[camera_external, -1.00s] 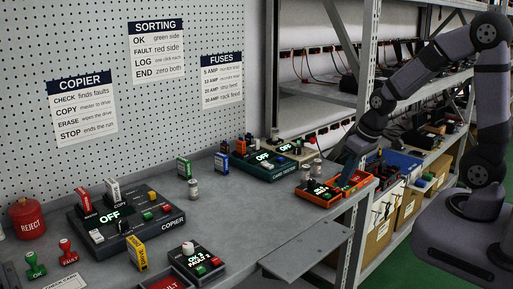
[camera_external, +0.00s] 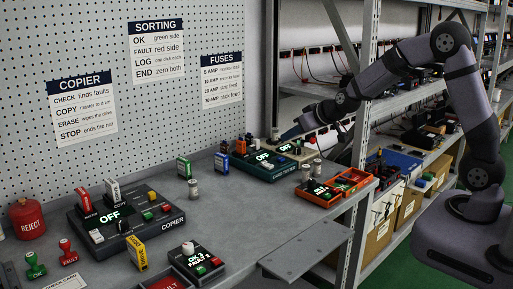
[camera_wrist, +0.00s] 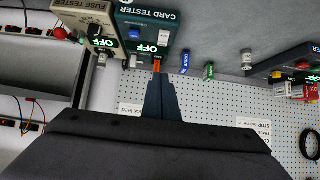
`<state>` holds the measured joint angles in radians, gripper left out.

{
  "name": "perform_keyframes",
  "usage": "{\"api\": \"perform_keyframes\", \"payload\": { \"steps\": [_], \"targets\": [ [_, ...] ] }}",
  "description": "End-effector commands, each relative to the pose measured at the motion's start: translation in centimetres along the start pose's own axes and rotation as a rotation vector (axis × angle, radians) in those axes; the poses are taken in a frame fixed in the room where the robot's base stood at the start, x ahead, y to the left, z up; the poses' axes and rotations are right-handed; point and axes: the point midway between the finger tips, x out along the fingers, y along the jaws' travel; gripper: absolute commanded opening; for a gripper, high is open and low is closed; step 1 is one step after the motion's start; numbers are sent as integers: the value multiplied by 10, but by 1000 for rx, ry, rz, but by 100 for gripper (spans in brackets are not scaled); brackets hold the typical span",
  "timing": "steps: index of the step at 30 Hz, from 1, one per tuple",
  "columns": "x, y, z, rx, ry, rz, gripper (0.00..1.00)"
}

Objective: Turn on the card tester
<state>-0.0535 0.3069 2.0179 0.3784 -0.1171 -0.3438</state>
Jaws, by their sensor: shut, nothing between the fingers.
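The card tester (camera_external: 262,168) is a teal box on the bench at the back, with a lit display (camera_external: 264,156) reading OFF. In the wrist view the card tester (camera_wrist: 150,14) is upside down at the top, with its OFF display (camera_wrist: 145,48) and a blue knob or button (camera_wrist: 134,33). My gripper (camera_wrist: 158,76) is shut and empty, its tips just below an orange piece (camera_wrist: 157,66) at the tester's edge in the picture. In the external view my gripper (camera_external: 290,133) hangs above and behind the testers. I cannot tell whether it touches anything.
The beige fuse tester (camera_wrist: 85,25), also OFF, stands beside the card tester. Orange trays (camera_external: 350,181) sit at the bench's right end. A blue fuse box (camera_wrist: 185,62) and a green one (camera_wrist: 209,71) stand nearby.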

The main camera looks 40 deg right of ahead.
Motion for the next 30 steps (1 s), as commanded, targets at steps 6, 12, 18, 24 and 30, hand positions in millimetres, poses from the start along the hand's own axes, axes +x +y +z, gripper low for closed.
{"api": "perform_keyframes", "payload": {
  "steps": [6,12,18,24,30],
  "targets": [
    [9,0,1,0,-2,0,0],
    [31,0,2,0,-3,0,0],
    [62,0,1,0,-4,0,0],
    [91,0,1,0,-4,0,0],
    [113,0,15,0,-6,0,0]
  ]
}}
